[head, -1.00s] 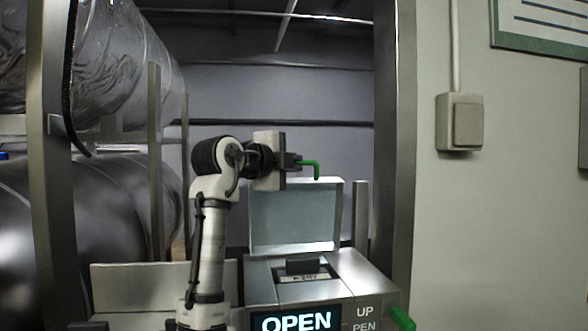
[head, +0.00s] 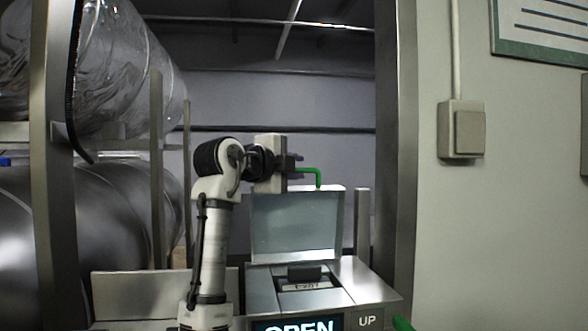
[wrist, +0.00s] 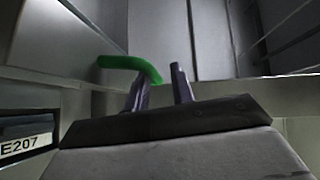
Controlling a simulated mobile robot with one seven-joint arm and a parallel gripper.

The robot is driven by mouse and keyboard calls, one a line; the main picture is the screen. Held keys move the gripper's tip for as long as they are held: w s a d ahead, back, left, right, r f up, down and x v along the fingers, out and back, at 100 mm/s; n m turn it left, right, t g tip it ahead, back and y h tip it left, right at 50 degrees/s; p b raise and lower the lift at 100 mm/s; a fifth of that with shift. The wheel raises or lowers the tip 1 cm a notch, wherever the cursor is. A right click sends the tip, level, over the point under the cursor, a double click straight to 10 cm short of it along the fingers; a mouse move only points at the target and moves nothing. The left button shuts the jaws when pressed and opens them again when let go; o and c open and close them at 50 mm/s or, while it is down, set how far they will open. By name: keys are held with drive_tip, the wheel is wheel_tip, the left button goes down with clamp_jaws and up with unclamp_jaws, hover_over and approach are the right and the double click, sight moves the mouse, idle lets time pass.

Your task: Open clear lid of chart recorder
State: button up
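The chart recorder (head: 352,277) is a grey metal box at bottom centre. Its clear lid (head: 295,228) stands raised, nearly upright at the back edge. A green L-shaped handle (head: 309,169) meets the lid's top edge and reaches left to my fingertips. My gripper (head: 294,164) is above the lid's upper left. In the wrist view, the two dark fingers (wrist: 162,87) stand apart with a gap between them.
An E207 label (wrist: 20,146) shows in the wrist view. A lit OPEN display (head: 298,326) is on the recorder's front, with a second green handle (head: 402,324) at its right. Metal posts (head: 394,150) flank the bay. Large wrapped cylinders (head: 125,70) fill the left.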

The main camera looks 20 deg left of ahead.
drive_tip(key=shift+s+r, duration=0.1)
drive_tip(key=b+v, duration=0.5)
drive_tip(key=v, duration=0.8)
drive_tip(key=shift+s, duration=0.35)
